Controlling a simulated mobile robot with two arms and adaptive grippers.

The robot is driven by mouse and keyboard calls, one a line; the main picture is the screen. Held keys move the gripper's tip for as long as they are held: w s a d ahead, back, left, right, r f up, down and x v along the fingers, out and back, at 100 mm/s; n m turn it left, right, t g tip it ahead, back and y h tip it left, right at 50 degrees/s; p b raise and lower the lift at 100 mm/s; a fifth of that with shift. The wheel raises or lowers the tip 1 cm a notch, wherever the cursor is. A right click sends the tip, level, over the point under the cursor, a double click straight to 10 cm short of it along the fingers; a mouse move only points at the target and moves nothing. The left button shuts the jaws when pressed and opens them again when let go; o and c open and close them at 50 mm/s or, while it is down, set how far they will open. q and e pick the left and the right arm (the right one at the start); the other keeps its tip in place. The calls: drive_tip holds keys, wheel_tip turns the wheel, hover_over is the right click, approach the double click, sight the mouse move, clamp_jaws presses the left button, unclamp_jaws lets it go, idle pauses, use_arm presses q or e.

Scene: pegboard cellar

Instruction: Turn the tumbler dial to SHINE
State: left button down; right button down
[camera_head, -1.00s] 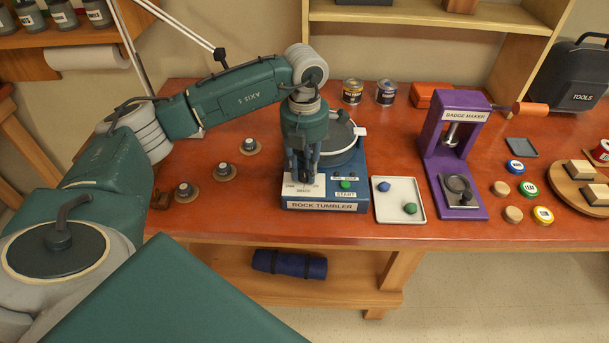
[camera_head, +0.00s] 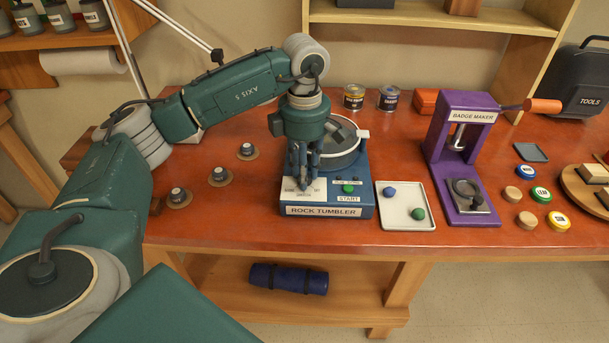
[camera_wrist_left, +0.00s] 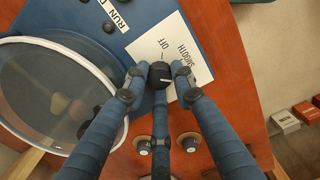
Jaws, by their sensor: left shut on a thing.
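The rock tumbler (camera_head: 326,211) is a blue box with a round lidded drum and a green START button, on the red-brown bench. Its dial (camera_wrist_left: 161,77) is a small black knob with a white pointer mark, on a white label plate (camera_wrist_left: 150,32). OFF and SMOOTH are readable in the left wrist view; I cannot read SHINE, and fingers cover part of the plate. The pointer mark lies roughly toward the right of that view. My left gripper (camera_head: 308,182) points down over the plate, its fingers shut around the dial. My right gripper is not in view.
The drum (camera_wrist_left: 62,92) stands close beside the fingers. Right of the tumbler are a white tray (camera_head: 391,218) with blue and green stones and a purple badge maker (camera_head: 437,150). Several small grey knobs on brown discs (camera_head: 220,176) sit to the left. Two cans (camera_head: 354,97) stand behind.

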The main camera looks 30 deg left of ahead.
use_arm(q)
drive_tip(key=shift+m, duration=0.6)
drive_tip(key=shift+r+b, duration=0.1)
drive_tip(key=shift+b, duration=0.2)
drive_tip(key=c, duration=1.4)
unclamp_jaws()
drive_tip(key=shift+r, duration=0.15)
wheel_tip(320, 180, up, 12)
drive_tip(key=shift+f, duration=0.2)
